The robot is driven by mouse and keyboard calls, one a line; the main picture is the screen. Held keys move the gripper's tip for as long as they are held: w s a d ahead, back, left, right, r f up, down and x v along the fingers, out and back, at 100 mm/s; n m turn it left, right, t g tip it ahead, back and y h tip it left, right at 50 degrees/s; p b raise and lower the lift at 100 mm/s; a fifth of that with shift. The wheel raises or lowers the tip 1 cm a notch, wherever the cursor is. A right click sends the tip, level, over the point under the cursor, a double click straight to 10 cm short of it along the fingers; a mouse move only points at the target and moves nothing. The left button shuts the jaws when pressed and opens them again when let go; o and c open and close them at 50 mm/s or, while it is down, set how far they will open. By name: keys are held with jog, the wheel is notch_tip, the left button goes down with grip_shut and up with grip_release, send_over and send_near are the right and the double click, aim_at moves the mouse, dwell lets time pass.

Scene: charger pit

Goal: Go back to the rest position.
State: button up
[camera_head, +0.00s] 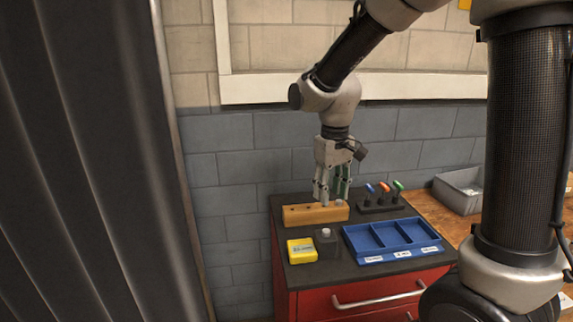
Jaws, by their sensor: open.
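My gripper (331,196) points straight down above the back of the dark top of a red cabinet (360,297). Its fingers are apart, so it is open. A greenish part shows at the fingers; I cannot tell whether it belongs to the gripper or stands behind it. A wooden block (300,216) with holes lies just below and in front of the fingertips. Small grey pegs show at its right end, close under the fingers. I cannot tell whether the fingers touch anything.
A grey bin (459,190) stands on a wooden bench at right. A brick wall is behind; a dark curtain (85,160) hangs left.

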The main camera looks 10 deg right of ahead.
jog(key=s+d+r+m+t, duration=0.2)
jog(key=s+d+r, duration=0.3)
jog(key=s+d, duration=0.2)
jog(key=s+d+r+m+t, duration=0.1)
jog(key=s+d+r+t, duration=0.1)
jog(key=s+d+r, duration=0.4)
jog(key=s+d, duration=0.1)
jog(key=s, duration=0.4)
jog(key=shift+s+d+m+t, duration=0.3)
jog(key=shift+s+d+m, duration=0.05)
jog(key=shift+d+m, duration=0.05)
